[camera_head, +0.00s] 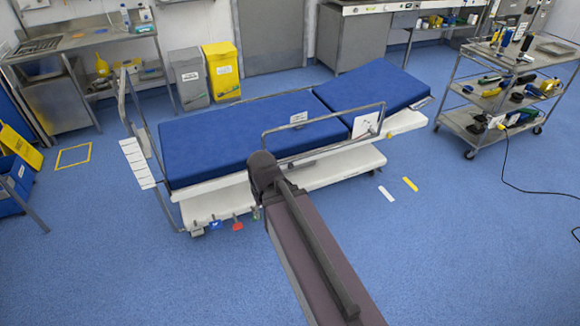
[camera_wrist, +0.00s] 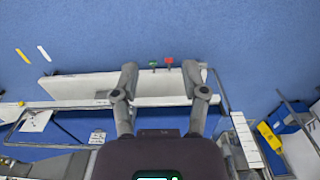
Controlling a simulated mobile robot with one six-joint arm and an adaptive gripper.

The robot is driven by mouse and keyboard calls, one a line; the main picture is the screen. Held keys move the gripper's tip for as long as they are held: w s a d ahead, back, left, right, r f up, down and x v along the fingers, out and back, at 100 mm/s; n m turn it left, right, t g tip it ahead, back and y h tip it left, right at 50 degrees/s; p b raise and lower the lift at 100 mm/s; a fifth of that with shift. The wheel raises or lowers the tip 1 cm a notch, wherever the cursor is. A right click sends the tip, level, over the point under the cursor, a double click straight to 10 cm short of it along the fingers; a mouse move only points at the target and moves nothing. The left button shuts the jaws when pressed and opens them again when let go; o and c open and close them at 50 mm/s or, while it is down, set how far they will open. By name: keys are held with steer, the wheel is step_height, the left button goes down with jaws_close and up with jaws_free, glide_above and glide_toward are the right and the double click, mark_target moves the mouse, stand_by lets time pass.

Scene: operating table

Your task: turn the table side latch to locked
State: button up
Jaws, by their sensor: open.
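The operating table (camera_head: 230,135) has a blue mattress, a white frame and metal side rails (camera_head: 310,122). It also shows in the wrist view, with its white base (camera_wrist: 85,84) beyond the near side edge. My gripper (camera_wrist: 160,72) is open and empty in the wrist view, its two fingers spread above this side of the table. A green pedal (camera_wrist: 152,64) and a red pedal (camera_wrist: 169,61) show low down near the gap between the fingertips. I cannot make out the side latch or its position in either view. In the head view my arm hides part of the near side.
An instrument trolley (camera_head: 490,110) stands right of the table. A yellow bin (camera_head: 222,72) and a grey bin (camera_head: 188,80) stand behind it. A metal counter (camera_head: 85,40) is at the back left. The blue floor (camera_head: 450,250) at the front right is mostly clear.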

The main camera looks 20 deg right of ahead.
steer(key=o, duration=0.4)
steer(key=shift+d+f, duration=0.15)
steer(key=shift+d, duration=0.2)
steer(key=w+f+t+y+b, duration=0.2)
steer(key=w+f+y+b, duration=0.1)
steer(key=w+f+b, duration=0.85)
steer(key=m+t+y+b, duration=0.2)
steer(key=m+t+b, duration=0.7)
steer(key=b, duration=3.3)
glide_toward(292, 166)
steer(key=s+f+n+t, duration=0.2)
steer(key=s+n+t, duration=0.1)
steer(key=s, duration=0.1)
steer(key=shift+s+d+r, duration=0.15)
steer(key=shift+s+r, duration=0.05)
steer(key=shift+s, duration=0.05)
steer(key=shift+w, duration=0.15)
steer(key=b+x, duration=0.3)
steer(key=x, duration=1)
steer(key=shift+w, duration=0.3)
